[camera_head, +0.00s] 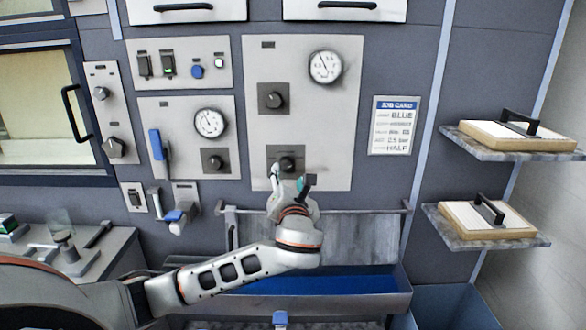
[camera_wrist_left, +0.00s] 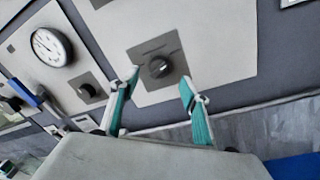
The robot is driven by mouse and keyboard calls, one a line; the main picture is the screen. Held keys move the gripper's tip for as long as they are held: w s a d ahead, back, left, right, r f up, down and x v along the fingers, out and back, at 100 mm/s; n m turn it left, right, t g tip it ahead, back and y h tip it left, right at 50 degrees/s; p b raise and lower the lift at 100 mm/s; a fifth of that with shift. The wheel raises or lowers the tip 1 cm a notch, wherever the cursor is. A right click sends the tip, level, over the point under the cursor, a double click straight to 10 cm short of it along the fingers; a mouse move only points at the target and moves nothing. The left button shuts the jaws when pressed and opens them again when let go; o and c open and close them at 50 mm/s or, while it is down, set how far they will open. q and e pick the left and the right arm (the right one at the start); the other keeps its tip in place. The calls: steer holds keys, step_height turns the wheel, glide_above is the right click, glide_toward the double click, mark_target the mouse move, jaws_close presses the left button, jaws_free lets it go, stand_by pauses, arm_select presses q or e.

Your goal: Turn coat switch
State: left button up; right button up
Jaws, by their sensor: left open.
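A black rotary knob (camera_head: 287,163) on a dark square plate sits low on the large light panel (camera_head: 335,130). In the left wrist view this knob (camera_wrist_left: 158,67) shows between and beyond the fingertips. My left gripper (camera_head: 292,178) is open and empty in front of the knob. In the left wrist view its teal-lined fingers (camera_wrist_left: 160,80) stand apart, and I cannot tell whether they touch the knob or its plate. A second black knob (camera_head: 273,98) is higher on the same panel, below a round gauge (camera_head: 325,67). No label reading "coat" is legible. My right gripper is out of view.
A job card (camera_head: 395,125) hangs right of the panel. A smaller panel to the left has a blue lever (camera_head: 156,145), a gauge (camera_head: 209,123) and a knob (camera_head: 215,162). A trough with a blue inside (camera_head: 330,284) lies below. Shelves (camera_head: 510,154) stand at right.

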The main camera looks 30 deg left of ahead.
mark_target(287, 167)
arm_select(q)
steer(key=x, duration=0.6)
steer(key=shift+w+a, duration=0.2)
steer(key=shift+a, duration=0.05)
steer(key=c, duration=1.1)
